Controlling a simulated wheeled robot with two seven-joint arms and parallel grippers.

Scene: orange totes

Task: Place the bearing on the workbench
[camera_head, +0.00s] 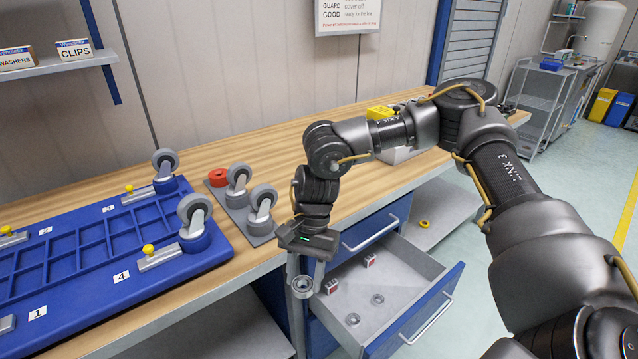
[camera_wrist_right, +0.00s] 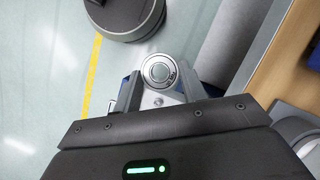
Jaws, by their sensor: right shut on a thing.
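My right gripper (camera_head: 310,278) is shut on a bearing (camera_head: 301,286), a small grey metal ring. It holds the bearing in front of the workbench's front edge, beside the open drawer. In the right wrist view the bearing (camera_wrist_right: 159,71) sits between the fingertips, with its round face showing. The wooden workbench (camera_head: 270,140) runs across the middle of the head view. My left gripper is not in view.
The open drawer (camera_head: 400,275) holds more rings and small red boxes. A blue tray (camera_head: 60,290) with several compartments and a grey plate with casters (camera_head: 240,205) occupy the bench's left part. A yellow item (camera_head: 381,112) stands farther back. Bare wood lies between.

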